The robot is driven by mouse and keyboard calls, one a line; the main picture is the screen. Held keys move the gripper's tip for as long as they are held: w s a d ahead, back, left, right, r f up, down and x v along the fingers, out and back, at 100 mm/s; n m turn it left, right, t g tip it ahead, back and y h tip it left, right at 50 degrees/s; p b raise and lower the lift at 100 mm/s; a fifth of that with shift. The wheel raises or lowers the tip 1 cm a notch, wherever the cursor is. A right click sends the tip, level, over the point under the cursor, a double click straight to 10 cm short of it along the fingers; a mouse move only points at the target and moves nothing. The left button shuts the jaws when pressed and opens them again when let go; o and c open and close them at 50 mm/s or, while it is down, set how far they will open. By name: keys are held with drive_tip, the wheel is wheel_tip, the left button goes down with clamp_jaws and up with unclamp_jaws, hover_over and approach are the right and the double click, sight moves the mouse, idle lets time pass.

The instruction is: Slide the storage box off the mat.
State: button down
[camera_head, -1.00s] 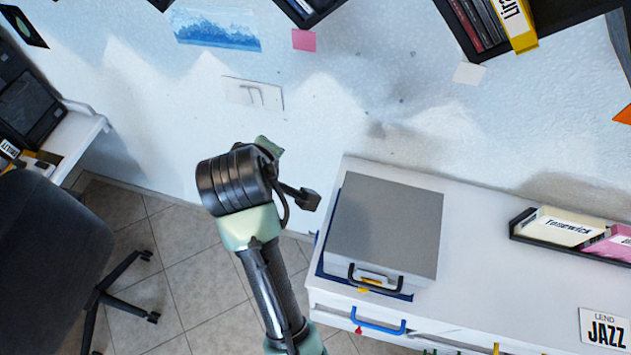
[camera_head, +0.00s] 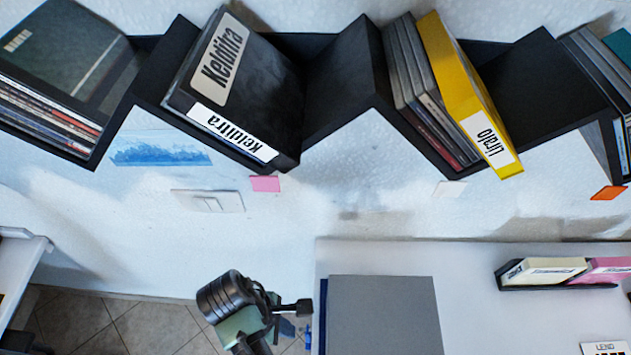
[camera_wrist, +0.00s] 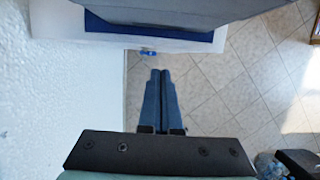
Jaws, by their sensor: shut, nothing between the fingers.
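The grey storage box (camera_head: 384,315) lies on the dark blue mat (camera_head: 323,316), which shows as a strip along the box's left side. In the head view the frame's bottom edge cuts off the box's front. My gripper (camera_head: 288,328) is left of the box and mat, beyond the cabinet's left edge, apart from both. In the wrist view my gripper (camera_wrist: 160,74) has its two blue-grey fingers together and empty, pointing at the box (camera_wrist: 180,12). The mat (camera_wrist: 102,27) shows under the box there, with a gap of open floor before the fingertips.
The white cabinet top (camera_head: 470,300) is clear right of the box. A black rack (camera_head: 545,285) with cream and pink cases stands farther right. Black zigzag wall shelves (camera_head: 345,75) with discs hang above. Tiled floor (camera_head: 150,325) is free at left.

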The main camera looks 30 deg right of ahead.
sight(323, 339)
drive_tip(key=s+d+f, duration=0.1)
drive_tip(key=f, duration=0.1)
drive_tip(key=s+d+f+p, duration=0.1)
drive_tip(key=f, duration=0.1)
drive_tip(key=d+f, duration=0.2)
drive_tip(key=shift+s+p, duration=0.35)
drive_tip(key=shift+s, duration=0.05)
drive_tip(key=shift+s+d+f, duration=0.1)
drive_tip(key=shift+s+d, duration=0.15)
drive_tip(key=shift+d, duration=0.2)
drive_tip(key=shift+s+d+p, duration=0.15)
drive_tip(key=shift+d+p, duration=0.05)
drive_tip(key=shift+p, duration=0.1)
drive_tip(key=s+d+p, duration=0.1)
drive_tip(key=s+d, duration=0.3)
drive_tip(key=d, duration=0.2)
drive_tip(key=s+d+p, duration=0.1)
drive_tip(key=s+d, duration=0.3)
drive_tip(key=d, duration=0.2)
drive_tip(key=s+d+p, duration=0.2)
drive_tip(key=s+d, duration=0.2)
drive_tip(key=d, duration=0.2)
drive_tip(key=shift+s+d, duration=0.2)
drive_tip(key=shift+s, duration=0.05)
drive_tip(key=shift+w+a, duration=0.1)
drive_tip(key=shift+w, duration=0.05)
